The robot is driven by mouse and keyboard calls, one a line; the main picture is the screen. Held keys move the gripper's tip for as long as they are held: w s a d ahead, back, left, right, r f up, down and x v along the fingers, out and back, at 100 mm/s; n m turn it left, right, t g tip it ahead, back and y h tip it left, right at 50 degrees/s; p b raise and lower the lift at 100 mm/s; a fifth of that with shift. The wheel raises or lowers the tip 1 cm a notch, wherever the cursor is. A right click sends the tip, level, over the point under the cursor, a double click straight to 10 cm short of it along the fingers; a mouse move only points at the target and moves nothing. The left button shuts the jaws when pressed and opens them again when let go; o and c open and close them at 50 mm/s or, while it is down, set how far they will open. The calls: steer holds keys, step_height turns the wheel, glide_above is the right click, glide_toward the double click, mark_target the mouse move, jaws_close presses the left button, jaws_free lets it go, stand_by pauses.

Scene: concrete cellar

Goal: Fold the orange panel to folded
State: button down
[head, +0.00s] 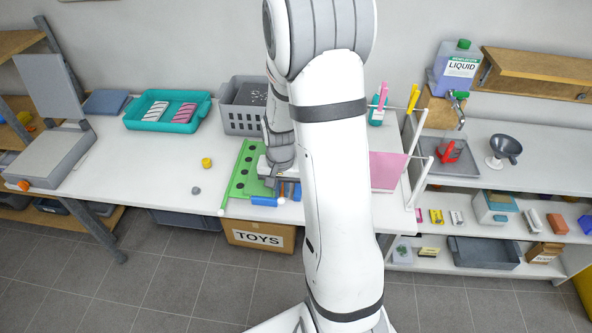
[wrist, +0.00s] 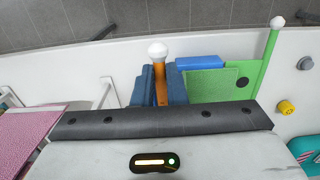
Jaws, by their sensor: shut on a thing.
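The orange panel (wrist: 160,82) shows in the wrist view only as a narrow upright strip, with a white ball at its end. My gripper (wrist: 159,92) has its two dark blue fingers on either side of this strip and is shut on it. The panel's other parts are hidden behind my gripper body. In the head view, my gripper (head: 287,187) is over the front part of the table, partly behind my arm, and only a little orange shows by its fingers. A green panel (head: 240,182) with dark round holes lies just left of the gripper. I cannot tell the orange panel's angle.
A blue block (head: 264,201) is at the green panel's front edge. A pink panel (head: 387,172) on a white frame is at right. A yellow cylinder (head: 207,163) and a grey knob (head: 196,190) stand left. A grey crate (head: 240,119) and teal tray (head: 141,122) are behind. The table's left middle is clear.

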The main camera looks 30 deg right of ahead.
steer(key=shift+w+a+r, duration=0.1)
steer(key=shift+w+a, duration=0.1)
steer(key=shift+w+a+r, duration=0.15)
steer(key=shift+w+a, duration=0.4)
steer(key=shift+a, duration=0.3)
steer(key=shift+w+a, duration=0.1)
steer(key=shift+w+a+f, duration=0.2)
steer(key=shift+w+a, duration=0.4)
steer(key=shift+a, duration=0.25)
steer(key=shift+a+f+b, duration=0.1)
steer(key=shift+b, duration=0.25)
steer(key=shift+w+a+f+b, duration=0.45)
steer(key=shift+w+a, duration=0.1)
steer(key=shift+a, duration=0.25)
steer(key=shift+f, duration=0.1)
